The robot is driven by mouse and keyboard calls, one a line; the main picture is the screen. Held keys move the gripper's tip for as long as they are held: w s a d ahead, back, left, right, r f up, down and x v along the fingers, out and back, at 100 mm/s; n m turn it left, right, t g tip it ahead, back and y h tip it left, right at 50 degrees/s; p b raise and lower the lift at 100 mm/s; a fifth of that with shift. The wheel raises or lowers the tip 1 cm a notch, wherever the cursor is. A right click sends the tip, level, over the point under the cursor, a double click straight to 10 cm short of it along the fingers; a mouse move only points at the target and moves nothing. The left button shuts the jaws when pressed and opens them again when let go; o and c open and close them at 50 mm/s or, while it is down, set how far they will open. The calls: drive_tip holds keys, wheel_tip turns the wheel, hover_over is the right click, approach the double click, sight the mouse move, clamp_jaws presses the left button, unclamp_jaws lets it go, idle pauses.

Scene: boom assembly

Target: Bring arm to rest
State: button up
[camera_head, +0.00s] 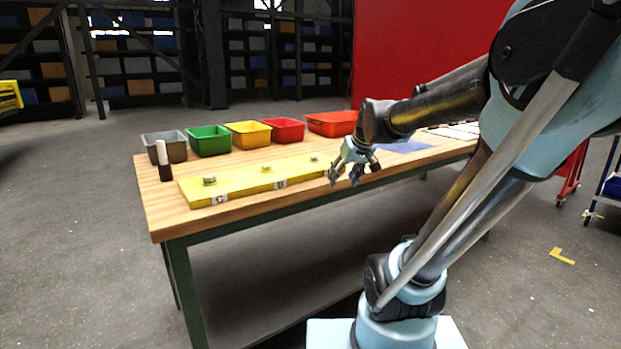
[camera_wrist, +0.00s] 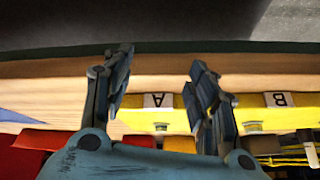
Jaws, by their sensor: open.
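My gripper (camera_head: 345,177) is at the right end of a yellow board (camera_head: 238,183) on the wooden table, with its fingers pointing down. In the wrist view my gripper (camera_wrist: 160,62) shows its two fingers spread apart with nothing between them. The board's label A (camera_wrist: 158,100) shows between the fingers, and label B (camera_wrist: 277,100) lies to the right. In the head view, bolt-like metal pieces stand on the board, at the left (camera_head: 209,180), middle (camera_head: 266,168) and right (camera_head: 314,160). My forearm and gripper hide part of the board's right end.
Grey (camera_head: 170,148), green (camera_head: 209,141), yellow (camera_head: 248,135) and red (camera_head: 283,131) bins line the table's back edge, with a wide orange-red bin (camera_head: 331,123) beside them. A black-and-white cylinder (camera_head: 163,160) stands at the left. A blue patch (camera_head: 404,147) lies right of my gripper.

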drive_tip(key=s+d+f+m+g+h, duration=0.1)
drive_tip(key=s+d+f, duration=0.3)
drive_tip(key=s+f, duration=0.3)
drive_tip(key=s+d+f+m+g+h, duration=0.2)
drive_tip(key=s+d+f, duration=0.2)
drive_tip(key=s, duration=1)
wheel_tip(320, 180, down, 4)
drive_tip(key=shift+d+r, duration=0.1)
drive_tip(key=shift+d, duration=0.15)
drive_tip(key=shift+w, duration=0.1)
